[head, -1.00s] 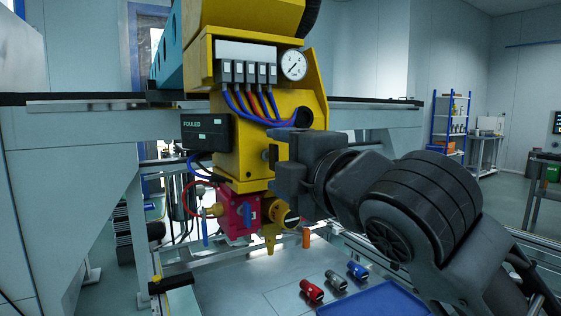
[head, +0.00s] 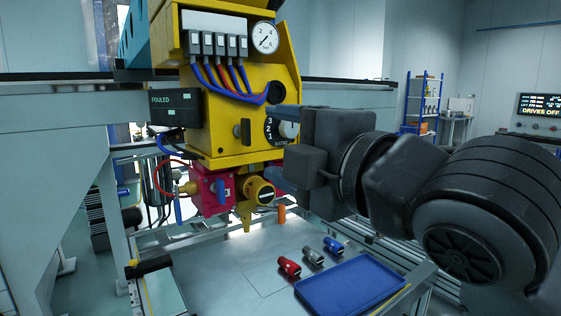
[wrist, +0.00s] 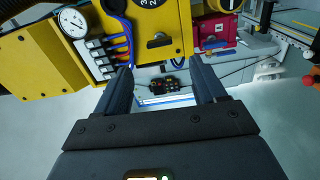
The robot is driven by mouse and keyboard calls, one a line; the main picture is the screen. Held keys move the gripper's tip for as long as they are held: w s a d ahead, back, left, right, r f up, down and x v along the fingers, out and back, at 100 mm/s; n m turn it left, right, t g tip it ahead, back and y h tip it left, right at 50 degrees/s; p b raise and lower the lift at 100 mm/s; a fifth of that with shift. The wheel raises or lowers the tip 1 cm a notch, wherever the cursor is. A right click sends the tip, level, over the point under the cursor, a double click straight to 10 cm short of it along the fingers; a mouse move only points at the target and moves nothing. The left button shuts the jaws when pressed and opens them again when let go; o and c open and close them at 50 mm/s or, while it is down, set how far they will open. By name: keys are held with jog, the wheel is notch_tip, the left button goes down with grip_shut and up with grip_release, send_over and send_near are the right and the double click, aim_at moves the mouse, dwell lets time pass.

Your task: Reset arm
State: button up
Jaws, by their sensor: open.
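My gripper (head: 279,145) is at the right side of the yellow machine head (head: 235,95) in the head view, its jaws pointing left. In the wrist view my gripper (wrist: 163,80) shows two dark fingers spread apart with nothing between them. The yellow housing, with its gauge (wrist: 72,22), lies beyond the fingers there. A numbered dial (head: 272,128) sits on the housing close to the upper finger in the head view. Whether a finger touches the housing cannot be told.
A black box reading FOULED (head: 176,108) is on the housing's left. A magenta block (head: 212,190) and yellow nozzle (head: 247,205) hang below. A blue tray (head: 350,284) and red (head: 289,266), grey (head: 313,257) and blue (head: 333,245) cylinders are on the table. A screen (head: 539,104) reads DRIVES OFF.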

jog(key=s+d+f+m+t+h+p, duration=0.2)
jog(key=s+d+f+m+h, duration=0.25)
jog(key=s+f+m, duration=0.4)
jog(key=s+d+f+m+t+h+p, duration=0.1)
jog(key=s+d+f+m+h, duration=0.35)
jog(key=f+m, duration=0.75)
jog(key=s+d+f+m+g+p, duration=0.1)
jog(key=s+d, duration=0.4)
jog(key=s, duration=0.8)
jog(key=s+d+f+m+g+h+p, duration=0.1)
jog(key=s+d+f, duration=0.5)
jog(key=s, duration=0.7)
jog(key=shift+d+m+g, duration=0.3)
jog(key=shift+m+g, duration=0.3)
jog(key=shift+m, duration=0.35)
